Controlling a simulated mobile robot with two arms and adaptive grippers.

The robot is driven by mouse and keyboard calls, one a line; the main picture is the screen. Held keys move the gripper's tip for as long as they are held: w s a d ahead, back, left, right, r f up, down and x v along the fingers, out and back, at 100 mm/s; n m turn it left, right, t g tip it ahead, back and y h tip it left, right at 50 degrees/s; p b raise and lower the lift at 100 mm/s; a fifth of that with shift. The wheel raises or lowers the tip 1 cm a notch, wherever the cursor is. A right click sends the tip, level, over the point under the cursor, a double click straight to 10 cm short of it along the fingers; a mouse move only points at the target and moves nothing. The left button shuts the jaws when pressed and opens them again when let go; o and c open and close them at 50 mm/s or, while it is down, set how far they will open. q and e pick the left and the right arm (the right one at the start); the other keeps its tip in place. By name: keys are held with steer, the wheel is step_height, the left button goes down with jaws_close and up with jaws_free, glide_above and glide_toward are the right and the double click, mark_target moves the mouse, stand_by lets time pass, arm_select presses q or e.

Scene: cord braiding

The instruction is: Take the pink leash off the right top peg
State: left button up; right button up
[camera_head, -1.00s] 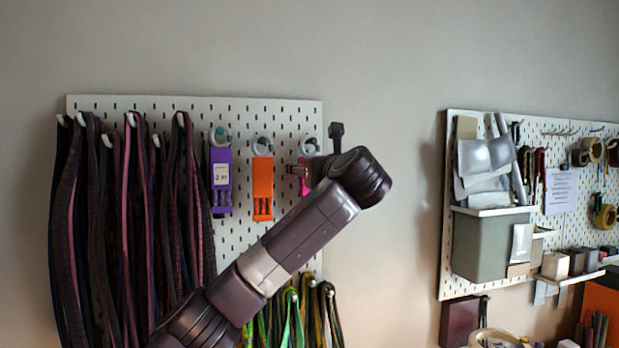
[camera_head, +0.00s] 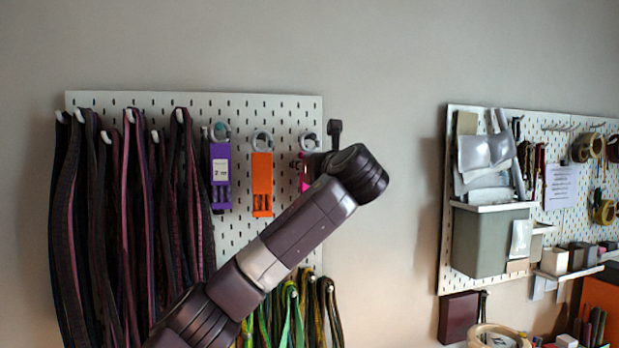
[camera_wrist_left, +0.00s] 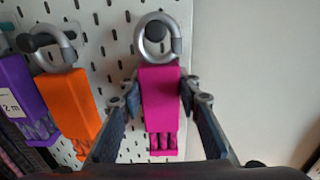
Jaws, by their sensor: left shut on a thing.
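The pink leash (camera_wrist_left: 160,120) hangs on the white pegboard, with its grey ring (camera_wrist_left: 157,18) around the dark right top peg. In the head view, only a strip of the pink leash (camera_head: 305,180) shows; my left arm hides the rest. My left gripper (camera_wrist_left: 159,88) has one finger on each side of the pink leash's upper body, below the ring, and is shut on it. In the head view, my left gripper (camera_head: 302,164) is mostly hidden behind its own wrist. My right gripper is in neither view.
The orange leash (camera_head: 262,185) and purple leash (camera_head: 220,178) hang close to the left. Dark straps (camera_head: 125,230) cover the pegboard's left side; green cords (camera_head: 292,315) hang below my arm. Bare wall (camera_head: 390,230) lies right of the pegboard (camera_head: 285,101).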

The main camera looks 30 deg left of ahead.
arm_select(q)
steer(key=shift+r, duration=0.15)
steer(key=shift+r+b, duration=0.5)
steer(key=shift+b, duration=0.15)
steer(key=b+v, duration=1.1)
steer(key=v, duration=0.7)
